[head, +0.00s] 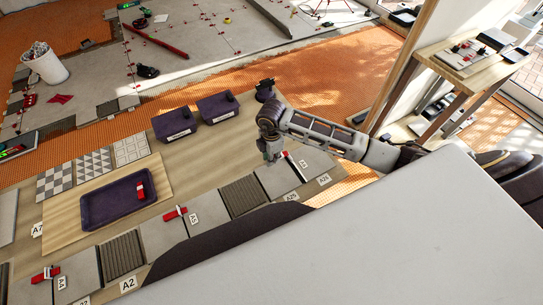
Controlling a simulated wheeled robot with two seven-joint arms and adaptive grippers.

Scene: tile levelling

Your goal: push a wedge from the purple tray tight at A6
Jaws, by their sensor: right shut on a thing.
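The purple tray (92,222) lies on a wooden board at the left, with a red wedge (140,191) in it. My right gripper (272,158) reaches in from the right and points down at the joint by the small upright label A6 (303,164). It is shut, and red of a wedge (284,154) shows beside its fingertips. The fingers hide most of that wedge, so I cannot tell how far it sits in its clip. My left gripper is out of view.
Red wedges in clips stand at A5 (175,213) and at the lower left (45,274). Two purple boxes (175,125) (217,109) stand behind the tile row. Patterned sample tiles (93,164) lie behind the tray. A wooden post (404,62) rises at right.

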